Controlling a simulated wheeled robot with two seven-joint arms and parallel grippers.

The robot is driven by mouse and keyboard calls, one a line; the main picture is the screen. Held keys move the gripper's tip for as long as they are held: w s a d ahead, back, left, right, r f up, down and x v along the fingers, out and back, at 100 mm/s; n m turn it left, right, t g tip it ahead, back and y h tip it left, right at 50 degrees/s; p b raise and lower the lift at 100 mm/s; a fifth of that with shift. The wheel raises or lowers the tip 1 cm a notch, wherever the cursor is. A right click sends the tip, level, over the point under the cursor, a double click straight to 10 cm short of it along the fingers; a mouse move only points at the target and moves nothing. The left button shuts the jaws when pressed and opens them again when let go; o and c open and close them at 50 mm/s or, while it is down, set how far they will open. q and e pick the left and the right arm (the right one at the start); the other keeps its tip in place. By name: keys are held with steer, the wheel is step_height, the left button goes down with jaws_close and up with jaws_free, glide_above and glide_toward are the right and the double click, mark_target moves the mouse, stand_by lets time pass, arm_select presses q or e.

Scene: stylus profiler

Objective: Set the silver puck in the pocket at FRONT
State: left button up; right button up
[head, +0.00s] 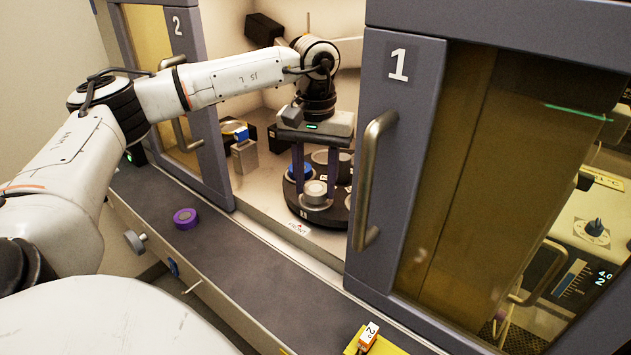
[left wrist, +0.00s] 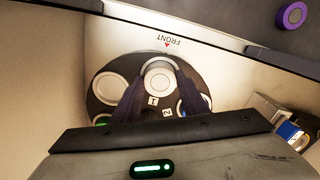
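The silver puck (head: 316,188) is at the front pocket of the dark round carousel (head: 335,218), beside the FRONT label (head: 298,228). My left gripper (head: 317,188) points straight down, with one dark finger on each side of the puck. In the left wrist view the fingertips reach the sides of the silver puck (left wrist: 158,84), and the gap looks as wide as the puck. A pale pocket rim shows around its front side; whether the puck is fully seated cannot be told. The FRONT label also shows in the left wrist view (left wrist: 161,42). My right gripper is not in view.
A blue puck (head: 299,170) sits on the carousel beside the left finger. Sliding door 1 (head: 400,130) with its handle (head: 372,180) stands close right of my gripper; door 2 (head: 200,100) is left.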

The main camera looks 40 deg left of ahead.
arm_select(q)
steer(key=shift+r, duration=0.1)
jaws_close()
steer(key=shift+f, duration=0.2)
stand_by(0.4)
steer(key=shift+f+b, duration=0.4)
steer(key=shift+f, duration=0.05)
steer(key=shift+s+f, duration=0.15)
steer(key=shift+f, duration=0.25)
stand_by(0.8)
steer(key=shift+r, duration=0.1)
steer(key=shift+r+p, duration=0.75)
steer(key=shift+r, duration=0.15)
